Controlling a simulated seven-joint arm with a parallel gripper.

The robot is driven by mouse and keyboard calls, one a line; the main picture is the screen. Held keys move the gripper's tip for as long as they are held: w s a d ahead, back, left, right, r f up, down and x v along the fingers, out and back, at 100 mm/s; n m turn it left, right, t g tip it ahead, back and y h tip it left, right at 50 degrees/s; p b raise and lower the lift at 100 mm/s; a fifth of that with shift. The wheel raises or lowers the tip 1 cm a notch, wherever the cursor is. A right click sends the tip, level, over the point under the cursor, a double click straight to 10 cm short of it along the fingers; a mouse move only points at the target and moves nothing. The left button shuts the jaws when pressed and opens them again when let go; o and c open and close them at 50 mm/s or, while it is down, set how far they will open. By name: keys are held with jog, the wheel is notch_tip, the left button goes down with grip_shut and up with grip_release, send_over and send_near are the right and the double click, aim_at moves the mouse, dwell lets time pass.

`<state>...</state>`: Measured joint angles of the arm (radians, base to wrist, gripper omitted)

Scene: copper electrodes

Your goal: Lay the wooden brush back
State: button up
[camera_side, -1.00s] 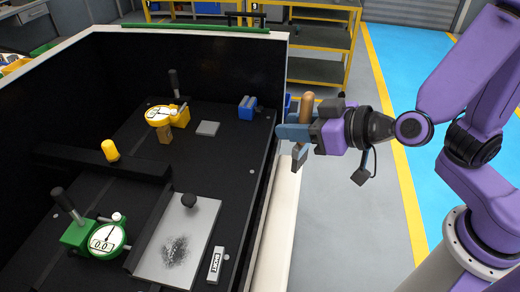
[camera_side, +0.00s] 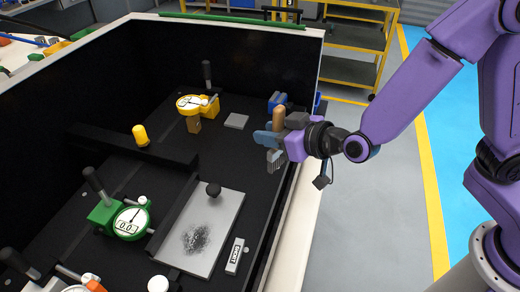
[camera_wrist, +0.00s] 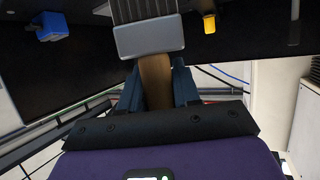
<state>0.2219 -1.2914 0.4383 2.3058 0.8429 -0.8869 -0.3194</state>
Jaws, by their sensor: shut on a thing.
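The wooden brush (camera_side: 279,116) is upright in my gripper (camera_side: 268,140), its brown handle pointing up and its grey head with bristles (camera_side: 275,160) below the fingers. My gripper is shut on the handle, inside the right wall of the black-floored box, with the bristles appearing above the floor. In the wrist view, the brown handle (camera_wrist: 155,78) runs between the blue fingers of my gripper (camera_wrist: 157,88), and the grey head and dark bristles fill the top middle. A blue block (camera_side: 277,101) stands just behind the gripper; the wrist view shows a blue block (camera_wrist: 48,27) at upper left.
A grey plate (camera_side: 215,222) with a dark powdery patch and black knob lies front centre. A green dial gauge (camera_side: 131,219) stands to its left. A yellow gauge (camera_side: 192,104), small grey tile (camera_side: 237,121) and yellow-topped peg (camera_side: 140,135) are farther back. The light right wall (camera_side: 308,190) is close.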

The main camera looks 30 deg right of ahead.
jog(key=shift+w+a+f, duration=0.25)
jog(key=shift+w+f, duration=0.15)
jog(key=shift+f, duration=0.65)
jog(key=shift+w+a+f, duration=0.25)
jog(key=shift+w+f, duration=0.1)
jog(key=shift+f, duration=0.7)
jog(key=shift+w+a+f, duration=0.25)
jog(key=shift+w+f, duration=0.15)
jog(key=shift+f, duration=0.65)
jog(key=shift+f, duration=0.15)
jog(key=o, duration=1.1)
jog(key=shift+c, duration=0.2)
jog(key=shift+r, duration=0.2)
jog(key=v, duration=1.2)
jog(key=shift+d, duration=0.1)
